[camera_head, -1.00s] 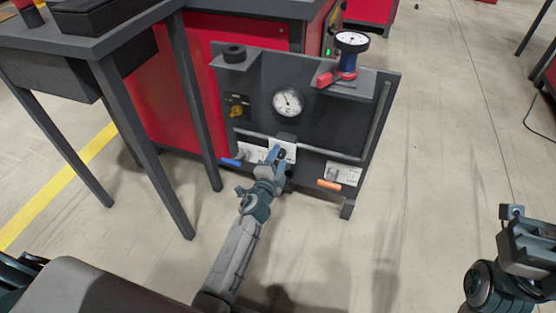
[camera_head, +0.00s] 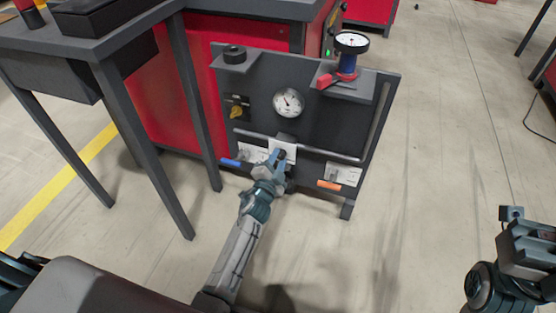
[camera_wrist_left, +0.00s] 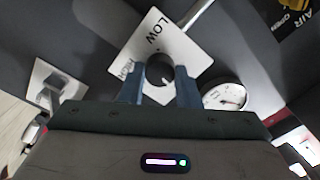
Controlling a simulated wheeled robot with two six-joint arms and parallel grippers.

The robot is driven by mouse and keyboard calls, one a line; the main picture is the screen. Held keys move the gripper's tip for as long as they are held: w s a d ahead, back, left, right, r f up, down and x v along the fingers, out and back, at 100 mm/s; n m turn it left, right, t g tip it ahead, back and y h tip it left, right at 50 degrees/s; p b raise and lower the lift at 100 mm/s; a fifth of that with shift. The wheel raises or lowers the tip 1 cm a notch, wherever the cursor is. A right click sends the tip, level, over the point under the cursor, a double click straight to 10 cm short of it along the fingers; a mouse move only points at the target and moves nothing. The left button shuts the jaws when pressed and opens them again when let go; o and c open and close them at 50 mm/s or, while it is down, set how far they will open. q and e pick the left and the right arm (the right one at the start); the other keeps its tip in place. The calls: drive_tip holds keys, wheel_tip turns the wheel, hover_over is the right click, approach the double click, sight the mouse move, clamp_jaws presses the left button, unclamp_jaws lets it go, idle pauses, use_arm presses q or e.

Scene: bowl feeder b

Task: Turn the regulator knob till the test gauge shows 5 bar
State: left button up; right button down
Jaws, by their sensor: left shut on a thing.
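The dark round regulator knob (camera_head: 282,153) sits low on the grey panel, in front of a white plate. My left gripper (camera_head: 281,157) is shut on it. In the left wrist view the knob (camera_wrist_left: 160,72) lies between the two blue fingers, with a pale mark on its face. The plate (camera_wrist_left: 163,40) reads LOW, and another word is partly covered. A white round gauge (camera_head: 288,102) is set in the panel above the knob. A second gauge (camera_head: 351,42) with a blue body stands on the right shelf. Both readings are too small to tell. My right gripper (camera_head: 530,240) is at the right edge, away from the panel.
A blue lever (camera_head: 230,162) is left of the knob and an orange lever (camera_head: 329,185) is right of it. A yellow knob (camera_head: 237,112) is higher left. A rail (camera_head: 330,154) crosses the panel.

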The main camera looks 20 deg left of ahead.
use_arm(q)
drive_tip(key=o, duration=1)
drive_tip(key=shift+s, duration=0.3)
drive_tip(key=s+p, duration=0.1)
drive_tip(key=s, duration=0.9)
drive_tip(key=shift+s+a, duration=0.15)
drive_tip(key=shift+a, duration=0.05)
